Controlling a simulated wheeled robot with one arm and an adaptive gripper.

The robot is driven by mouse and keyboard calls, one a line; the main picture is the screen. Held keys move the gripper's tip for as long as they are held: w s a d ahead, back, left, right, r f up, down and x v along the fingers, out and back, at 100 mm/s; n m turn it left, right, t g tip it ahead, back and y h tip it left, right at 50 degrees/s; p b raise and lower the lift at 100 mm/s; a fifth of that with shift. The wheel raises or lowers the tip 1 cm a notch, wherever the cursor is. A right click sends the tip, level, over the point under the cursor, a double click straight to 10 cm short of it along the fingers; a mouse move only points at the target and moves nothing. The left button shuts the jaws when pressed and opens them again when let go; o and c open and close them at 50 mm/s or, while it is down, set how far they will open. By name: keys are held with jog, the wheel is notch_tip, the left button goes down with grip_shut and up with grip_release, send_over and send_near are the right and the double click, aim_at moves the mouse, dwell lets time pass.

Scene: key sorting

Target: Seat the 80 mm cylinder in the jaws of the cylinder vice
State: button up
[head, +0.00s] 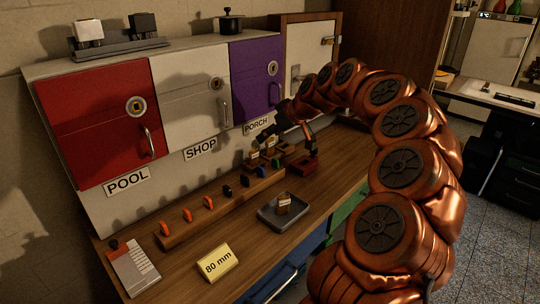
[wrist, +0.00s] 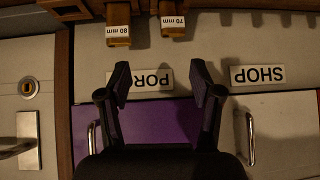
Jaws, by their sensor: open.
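The 80 mm cylinder (wrist: 118,36) is a brass-coloured piece with a white label, at the top left in the wrist view. It sits beside a similar 70 mm piece (wrist: 172,28). In the wrist view my gripper (wrist: 163,78) is open and empty, its two black fingers apart in front of the PORCH label. The cylinders lie beyond the fingertips, untouched. In the head view my gripper is dark and small near the purple door. A reddish-brown block (head: 302,166) at the back of the bench may be the vice; its jaws cannot be made out.
The red, white and purple doors (head: 257,78) stand behind the bench. A wooden rail (head: 172,240) with orange and dark keys runs along it. A grey tray (head: 270,222) holds a small tagged item.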

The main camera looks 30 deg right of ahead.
send_near(272, 141)
notch_tip(272, 141, down, 2)
jog(key=w+a, duration=0.1)
jog(key=a, duration=0.1)
jog(key=shift+m+h, duration=0.3)
jog(key=shift+h, duration=0.1)
jog(key=shift+w+d+p+x, duration=0.1)
jog(key=shift+d+p+x, duration=0.1)
jog(key=shift+x, duration=1.15)
jog(key=shift+w+d+p+x, duration=0.1)
jog(key=shift+p+x, duration=0.15)
jog(key=shift+x, duration=1.1)
jog(key=shift+w+d+p+x, duration=0.1)
jog(key=shift+d+p+x, duration=0.1)
jog(key=shift+x, duration=1.15)
jog(key=shift+r, duration=0.2)
grip_shut()
